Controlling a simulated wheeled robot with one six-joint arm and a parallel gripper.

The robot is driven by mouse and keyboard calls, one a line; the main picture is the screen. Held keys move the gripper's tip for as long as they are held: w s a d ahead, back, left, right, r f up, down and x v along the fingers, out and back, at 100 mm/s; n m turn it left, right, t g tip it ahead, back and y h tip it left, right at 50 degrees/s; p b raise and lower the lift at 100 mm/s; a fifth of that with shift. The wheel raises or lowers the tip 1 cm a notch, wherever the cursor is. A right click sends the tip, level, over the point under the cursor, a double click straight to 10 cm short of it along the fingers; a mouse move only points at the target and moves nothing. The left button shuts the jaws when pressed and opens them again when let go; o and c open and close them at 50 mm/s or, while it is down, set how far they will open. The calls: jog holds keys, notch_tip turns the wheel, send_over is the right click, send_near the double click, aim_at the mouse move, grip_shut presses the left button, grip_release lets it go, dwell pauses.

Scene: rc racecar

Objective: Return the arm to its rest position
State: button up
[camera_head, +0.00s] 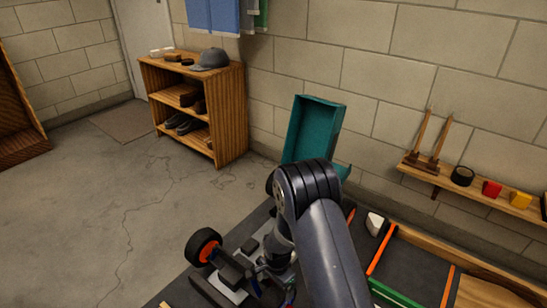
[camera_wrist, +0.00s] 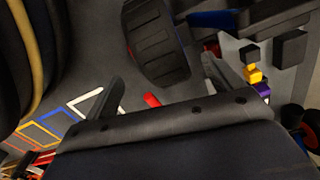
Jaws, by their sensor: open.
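My arm (camera_head: 330,240) is bent over the dark workbench, its elbow raised near the middle of the head view. My gripper (camera_wrist: 162,72) is open in the wrist view, its two fingers apart with nothing clearly held between them. A black tyre (camera_wrist: 157,45) lies just beyond the fingers. In the head view the racecar (camera_head: 232,268) sits on the bench below my forearm, with a black wheel with an orange hub (camera_head: 203,247) at its left. My arm hides part of the car, and the gripper is hard to make out there.
A teal open bin (camera_head: 315,128) stands tilted behind my elbow. Orange-edged compartments (camera_head: 381,252) lie right of my arm. A wall shelf (camera_head: 480,190) holds a tape roll (camera_head: 462,176) and small blocks.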

aim_at(279, 293)
notch_tip(279, 293, down, 6)
jog(key=shift+r+b, duration=0.15)
jog(key=shift+b, duration=0.9)
jog(key=shift+d, duration=0.1)
jog(key=shift+s+d, duration=0.2)
jog(key=shift+r, duration=0.15)
